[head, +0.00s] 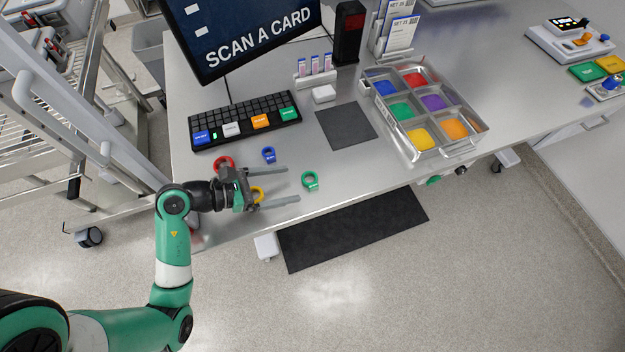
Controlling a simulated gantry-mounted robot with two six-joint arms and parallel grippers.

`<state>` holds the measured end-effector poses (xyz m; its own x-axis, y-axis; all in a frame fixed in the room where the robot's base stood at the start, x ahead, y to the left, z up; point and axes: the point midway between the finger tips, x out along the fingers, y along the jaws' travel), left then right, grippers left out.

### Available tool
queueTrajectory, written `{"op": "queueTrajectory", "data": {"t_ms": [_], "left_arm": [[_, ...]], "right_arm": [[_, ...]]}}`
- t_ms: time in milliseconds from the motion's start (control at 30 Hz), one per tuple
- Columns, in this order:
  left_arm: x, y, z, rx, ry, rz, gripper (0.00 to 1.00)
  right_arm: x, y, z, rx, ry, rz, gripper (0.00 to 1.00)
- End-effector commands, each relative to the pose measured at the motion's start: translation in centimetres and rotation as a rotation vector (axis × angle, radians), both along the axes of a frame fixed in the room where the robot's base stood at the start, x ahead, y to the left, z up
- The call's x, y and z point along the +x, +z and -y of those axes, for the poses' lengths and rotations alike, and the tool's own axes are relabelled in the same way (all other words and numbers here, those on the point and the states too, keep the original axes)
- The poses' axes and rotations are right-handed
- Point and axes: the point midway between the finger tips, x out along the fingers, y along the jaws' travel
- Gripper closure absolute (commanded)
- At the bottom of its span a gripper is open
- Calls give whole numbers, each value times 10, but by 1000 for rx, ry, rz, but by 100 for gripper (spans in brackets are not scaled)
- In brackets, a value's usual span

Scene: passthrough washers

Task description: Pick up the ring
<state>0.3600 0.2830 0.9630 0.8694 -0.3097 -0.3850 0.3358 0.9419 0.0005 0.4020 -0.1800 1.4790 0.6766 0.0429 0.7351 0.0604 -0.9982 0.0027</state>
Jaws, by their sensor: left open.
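Several coloured rings lie on the steel table (375,170) near its front left. A red ring (221,161) lies just behind my left gripper's body and is partly hidden by it. A blue ring (269,154) lies beyond the gripper's far finger. A yellow ring (259,191) shows between the fingers, partly covered by the gripper's body. A green ring (310,180) lies just past the fingertips, to the right. My left gripper (291,185) is open, its two fingers spread and pointing right. I cannot tell its exact height above the table. My right gripper is out of view.
A keyboard with coloured keys (244,121) and a "SCAN A CARD" monitor (245,35) stand behind the rings. A dark square mat (346,125) lies to the right, then a compartment tray (473,131) with coloured inserts. The table's front edge is close to the gripper.

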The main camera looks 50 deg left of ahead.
Motion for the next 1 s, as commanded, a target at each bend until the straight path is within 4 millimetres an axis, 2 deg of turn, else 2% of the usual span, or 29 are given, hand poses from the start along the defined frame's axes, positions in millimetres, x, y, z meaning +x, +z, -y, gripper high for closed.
{"op": "queueTrajectory", "data": {"t_ms": [100, 333, 467, 600, 833, 867, 1000], "left_arm": [[13, -7, 5, 0, -2, 0, 9], [23, -13, 8, -1, -2, 2, 9], [42, -26, 14, 0, -4, 2, 9], [58, -30, 19, -1, 0, 2, 9], [60, -28, 20, -2, 3, 2, 9], [60, -28, 20, -1, 2, 2, 13], [59, -28, 19, -1, 2, 2, 38]], "right_arm": [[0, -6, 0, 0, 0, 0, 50], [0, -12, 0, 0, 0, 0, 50], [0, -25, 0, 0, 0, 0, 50], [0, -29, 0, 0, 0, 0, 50], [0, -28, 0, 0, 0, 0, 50], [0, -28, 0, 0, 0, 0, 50], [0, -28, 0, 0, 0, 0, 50]]}}
